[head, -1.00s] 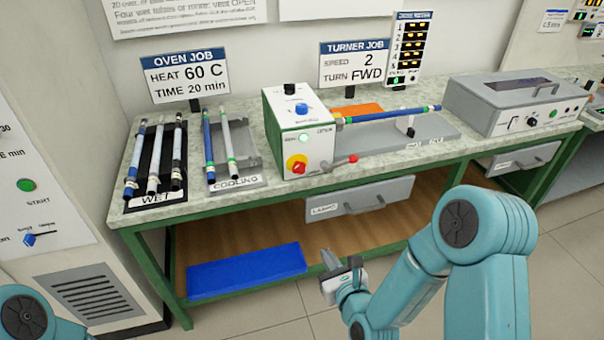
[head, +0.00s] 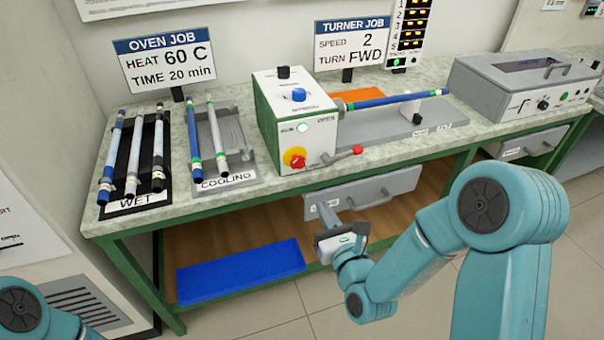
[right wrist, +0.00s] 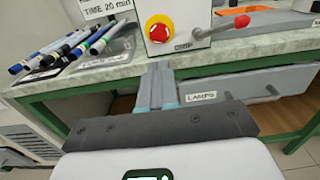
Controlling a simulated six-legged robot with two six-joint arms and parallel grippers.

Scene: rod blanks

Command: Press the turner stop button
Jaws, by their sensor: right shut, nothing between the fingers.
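The turner (head: 290,113) is a white box with green edges on the bench. Its red stop button (head: 294,158) on a yellow surround is low on the front face, and it also shows in the right wrist view (right wrist: 159,31). A lit green button (head: 302,128) is above it, and a lever with a red knob (head: 357,150) is to its right. A blue rod (head: 390,99) extends from the turner to a support. My right gripper (head: 325,206) is shut and empty, in front of and below the stop button, apart from it. My left gripper is out of view.
The wet rack (head: 130,203) and cooling rack (head: 230,181) hold rods at the left. A grey drawer (head: 365,193) is under the bench top, close to my right gripper. A grey box (head: 525,88) stands at the right.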

